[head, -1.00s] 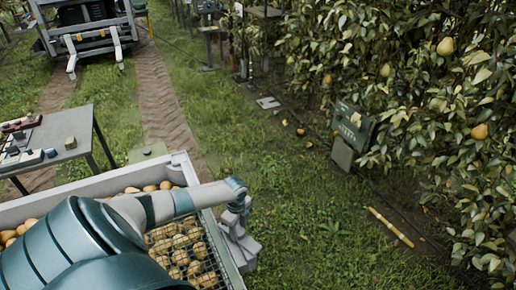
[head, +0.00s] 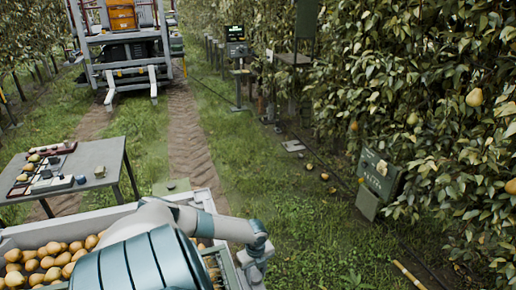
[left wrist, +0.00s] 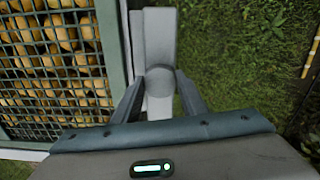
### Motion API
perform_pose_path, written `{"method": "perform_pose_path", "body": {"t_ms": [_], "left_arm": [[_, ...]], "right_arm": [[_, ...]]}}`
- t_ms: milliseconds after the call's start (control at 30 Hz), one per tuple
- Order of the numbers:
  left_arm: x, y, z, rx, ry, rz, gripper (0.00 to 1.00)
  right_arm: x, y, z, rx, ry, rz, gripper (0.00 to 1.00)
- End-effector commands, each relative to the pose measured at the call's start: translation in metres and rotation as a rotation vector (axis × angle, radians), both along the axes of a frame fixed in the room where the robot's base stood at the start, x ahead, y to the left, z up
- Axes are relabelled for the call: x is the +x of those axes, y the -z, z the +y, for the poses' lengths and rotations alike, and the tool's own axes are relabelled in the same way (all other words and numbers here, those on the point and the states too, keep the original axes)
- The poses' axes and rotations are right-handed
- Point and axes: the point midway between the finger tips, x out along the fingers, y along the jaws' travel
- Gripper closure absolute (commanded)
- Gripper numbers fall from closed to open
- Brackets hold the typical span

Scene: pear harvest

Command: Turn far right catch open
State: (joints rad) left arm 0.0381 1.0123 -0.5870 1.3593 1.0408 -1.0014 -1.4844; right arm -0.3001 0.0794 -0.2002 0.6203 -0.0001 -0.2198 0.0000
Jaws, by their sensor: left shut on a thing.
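The far right catch (left wrist: 160,28) is a grey bar with a round hub, at the outer side of the bin's green-grey frame in the left wrist view. My left gripper (left wrist: 160,82) is shut on it, with one finger on each side near the hub. The bar lies roughly parallel to the frame's edge. In the head view my left gripper (head: 256,268) is at the right corner of the pear bin (head: 208,196), low in the picture, and its fingers and the catch are hard to make out. My right gripper is not in view.
Wire mesh (left wrist: 50,70) covers pears beside the catch. A table (head: 100,160) with small items stands left of the bin. A green box (head: 378,175) stands by the trees on the right. Grass right of the bin is mostly open, with a yellow stick (head: 408,274) lying there.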

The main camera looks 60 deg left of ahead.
Motion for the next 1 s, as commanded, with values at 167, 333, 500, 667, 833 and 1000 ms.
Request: {"method": "perform_pose_path", "body": {"t_ms": [167, 333, 500, 667, 833, 1000], "left_arm": [[0.001, 0.0, -0.001, 0.0, 0.003, -0.002, 0.47], [0.001, 0.0, -0.001, 0.0, 0.002, -0.001, 0.43], [0.0, 0.0, 0.0, 0.0, 0.001, -0.001, 0.43], [0.001, -0.005, 0.0, 0.0, 0.002, -0.001, 0.43], [0.0, -0.019, 0.0, 0.001, 0.002, -0.001, 0.43], [0.001, -0.045, 0.001, 0.003, 0.004, -0.002, 0.43]], "right_arm": [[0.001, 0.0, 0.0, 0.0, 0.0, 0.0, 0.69], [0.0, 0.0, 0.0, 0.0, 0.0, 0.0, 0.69], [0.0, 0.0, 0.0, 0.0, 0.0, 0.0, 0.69], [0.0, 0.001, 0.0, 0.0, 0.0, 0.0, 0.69], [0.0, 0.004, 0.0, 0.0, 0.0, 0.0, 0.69], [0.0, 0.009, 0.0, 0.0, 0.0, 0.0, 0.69]]}}
